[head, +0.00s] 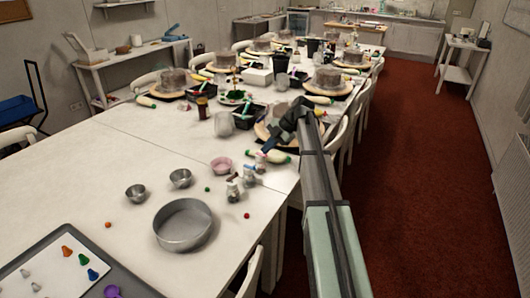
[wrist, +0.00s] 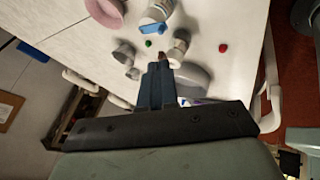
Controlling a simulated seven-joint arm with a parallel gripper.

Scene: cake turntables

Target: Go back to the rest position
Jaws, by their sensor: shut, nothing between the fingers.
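My gripper (head: 268,148) is over the right part of the long white table (head: 150,150), in front of a turntable (head: 262,130) that my arm partly hides. Its fingers are together and hold nothing. In the wrist view the shut gripper (wrist: 160,58) points at the small jars on the table. A white jar (wrist: 158,10) with a blue part and another jar (wrist: 180,42) are close to the fingertips in that picture. I cannot tell the exact height of the fingers above the table.
Small bottles (head: 234,188), a pink bowl (head: 221,164), metal bowls (head: 180,178) and a round cake tin (head: 183,225) stand on the near table. Several turntables with cakes (head: 327,78) fill the far part. Chairs (head: 340,140) line the right edge; the red floor (head: 420,170) beyond is clear.

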